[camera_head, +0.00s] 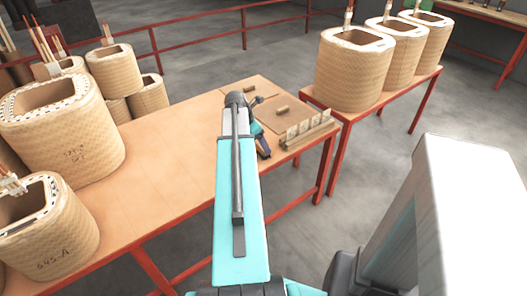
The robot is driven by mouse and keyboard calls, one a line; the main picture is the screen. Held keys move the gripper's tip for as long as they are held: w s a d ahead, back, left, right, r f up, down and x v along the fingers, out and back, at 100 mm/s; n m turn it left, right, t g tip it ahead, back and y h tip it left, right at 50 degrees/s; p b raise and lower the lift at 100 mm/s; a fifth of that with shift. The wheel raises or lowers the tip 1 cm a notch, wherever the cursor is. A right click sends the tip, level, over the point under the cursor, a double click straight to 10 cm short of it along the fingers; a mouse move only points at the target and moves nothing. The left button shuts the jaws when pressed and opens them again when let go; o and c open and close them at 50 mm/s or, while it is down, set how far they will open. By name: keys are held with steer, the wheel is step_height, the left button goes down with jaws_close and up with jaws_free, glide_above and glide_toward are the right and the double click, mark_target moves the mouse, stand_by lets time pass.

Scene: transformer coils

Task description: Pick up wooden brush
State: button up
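I cannot clearly make out a wooden brush in the head view. A small wooden block (282,110) lies on a flat brown board (250,89) at the far right end of the long table, and it may be the brush, but it is too small to tell. My gripper (264,153) is at the end of my arm, over or beside this end of the table, left of a row of upright wooden pieces (306,131). It is small, dark and partly behind my arm, so its fingers do not show clearly. Part of the tabletop is hidden behind my arm.
The long wooden table (150,165) has a clear middle. Large wrapped coils (65,140) stand on its left side. A second red-legged table (390,100) at the right holds a row of coils (352,75). A red railing (200,42) runs behind.

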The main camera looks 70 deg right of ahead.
steer(key=shift+p+x, duration=0.3)
steer(key=shift+x, duration=2.25)
steer(key=c, duration=1.1)
steer(key=shift+r, duration=0.1)
steer(key=shift+r, duration=1.5)
steer(key=shift+s+a+r, duration=0.15)
steer(key=shift+a+r, duration=0.05)
steer(key=shift+a, duration=0.05)
steer(key=s+a+p, duration=0.1)
steer(key=a+p, duration=0.1)
steer(key=a, duration=0.2)
steer(key=s+a+r+p, duration=0.1)
steer(key=s+a+p, duration=0.1)
steer(key=a, duration=0.1)
steer(key=s+a+p, duration=0.2)
steer(key=a, duration=0.2)
steer(key=shift+s+a+r+p, duration=0.1)
steer(key=shift+a+r+p, duration=0.25)
steer(key=shift+a, duration=0.05)
